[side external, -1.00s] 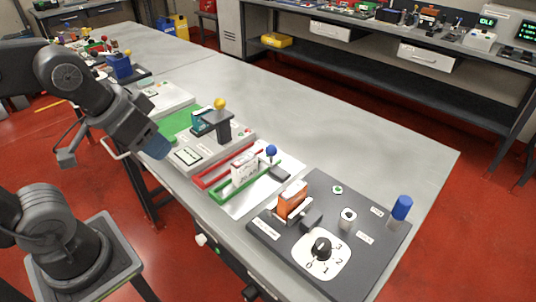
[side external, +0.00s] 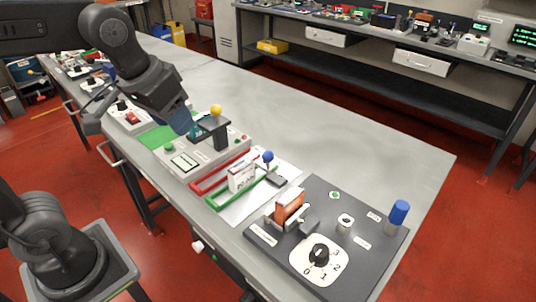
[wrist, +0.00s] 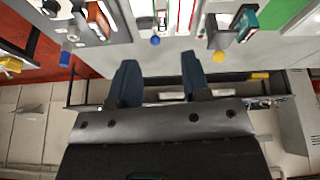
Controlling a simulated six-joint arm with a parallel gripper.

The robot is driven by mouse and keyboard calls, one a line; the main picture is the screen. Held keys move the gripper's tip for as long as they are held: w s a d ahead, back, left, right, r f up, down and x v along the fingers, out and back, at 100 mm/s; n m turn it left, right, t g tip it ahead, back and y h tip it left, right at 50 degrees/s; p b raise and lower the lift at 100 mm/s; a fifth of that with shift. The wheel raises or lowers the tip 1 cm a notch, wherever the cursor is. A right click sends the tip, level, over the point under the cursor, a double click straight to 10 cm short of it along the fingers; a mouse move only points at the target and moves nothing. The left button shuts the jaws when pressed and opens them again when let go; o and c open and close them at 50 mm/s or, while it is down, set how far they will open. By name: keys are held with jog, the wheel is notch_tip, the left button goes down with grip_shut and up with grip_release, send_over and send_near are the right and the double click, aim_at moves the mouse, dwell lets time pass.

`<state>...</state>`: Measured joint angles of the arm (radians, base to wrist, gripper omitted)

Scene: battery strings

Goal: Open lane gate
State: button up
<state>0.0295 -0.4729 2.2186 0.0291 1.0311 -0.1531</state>
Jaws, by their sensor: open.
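The lane unit has a red rail frame (side external: 220,174) and a green rail frame (side external: 226,200) side by side on a white plate. A white labelled block (side external: 241,178) stands at the rails. A blue ball knob (side external: 267,156) on a thin stem rises at their far end, beside a dark block (side external: 277,179). I cannot tell the gate's exact position. The blue knob also shows in the wrist view (wrist: 155,41), beyond the gap between my fingers. My gripper (wrist: 160,80) is open and empty. In the side view it hangs above the grey station, left of the lanes.
A yellow-knobbed dark post (side external: 216,112) stands on the grey station (side external: 195,155), close to my gripper. A dark panel (side external: 330,215) at right carries an orange block (side external: 289,208), a dial (side external: 319,254) and a blue cylinder (side external: 398,212). The tabletop behind is clear.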

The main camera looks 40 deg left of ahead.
jog(key=w+d+n+g, duration=0.2)
jog(key=w+n+g, duration=0.1)
jog(key=w, duration=0.9)
jog(key=n+g+y, duration=0.2)
jog(key=n, duration=0.1)
send_near(270, 152)
jog(key=x, duration=1)
jog(key=shift+a+f, duration=0.15)
jog(key=shift+f, duration=0.05)
grip_shut()
